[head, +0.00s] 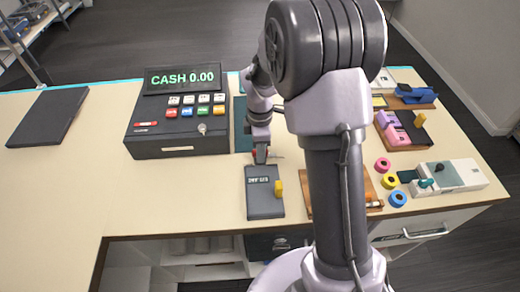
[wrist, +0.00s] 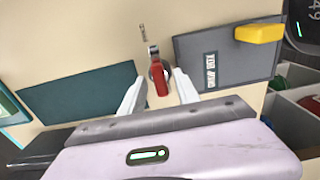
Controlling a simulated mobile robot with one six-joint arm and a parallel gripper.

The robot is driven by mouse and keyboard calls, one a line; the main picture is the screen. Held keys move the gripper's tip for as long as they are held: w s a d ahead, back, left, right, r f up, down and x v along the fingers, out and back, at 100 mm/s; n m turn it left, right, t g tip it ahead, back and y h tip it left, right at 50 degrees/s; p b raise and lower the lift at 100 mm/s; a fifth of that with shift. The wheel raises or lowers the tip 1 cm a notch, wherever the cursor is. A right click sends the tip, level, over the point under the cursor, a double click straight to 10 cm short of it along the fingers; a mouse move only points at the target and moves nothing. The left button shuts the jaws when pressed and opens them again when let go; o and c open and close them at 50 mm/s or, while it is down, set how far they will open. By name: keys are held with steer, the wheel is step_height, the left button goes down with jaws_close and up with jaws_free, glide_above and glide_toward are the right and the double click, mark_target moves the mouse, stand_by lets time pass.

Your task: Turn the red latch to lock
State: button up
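The red latch (wrist: 160,83) shows in the wrist view as a short red lever on a round grey pivot, with a metal piece at its far end. It lies on the cream counter beside a dark grey drop-box panel (wrist: 215,62). My gripper (wrist: 159,74) is open, with one pale finger on each side of the lever. Gaps show beside the lever, and I cannot tell whether either finger touches it. In the head view my gripper (head: 261,151) points down just behind the drop-box panel (head: 264,203), and mostly hides the latch.
A yellow handle (wrist: 259,33) sticks up from the panel. A dark teal mat (wrist: 80,94) lies on the other side. In the head view a cash register (head: 178,146) stands close on the left. Coloured rings (head: 390,181) and a card device (head: 452,175) lie right. The front-left counter is clear.

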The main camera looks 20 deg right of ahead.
jaws_close()
steer(key=shift+m, duration=0.3)
steer(key=m, duration=0.3)
steer(key=shift+r+m+p, duration=0.1)
steer(key=shift+m+p, duration=0.2)
steer(key=m, duration=0.4)
steer(key=shift+m, duration=0.3)
steer(key=m, duration=0.4)
steer(key=shift+m, duration=0.3)
steer(key=shift+m+b, duration=0.5)
steer(key=shift+m, duration=1.7)
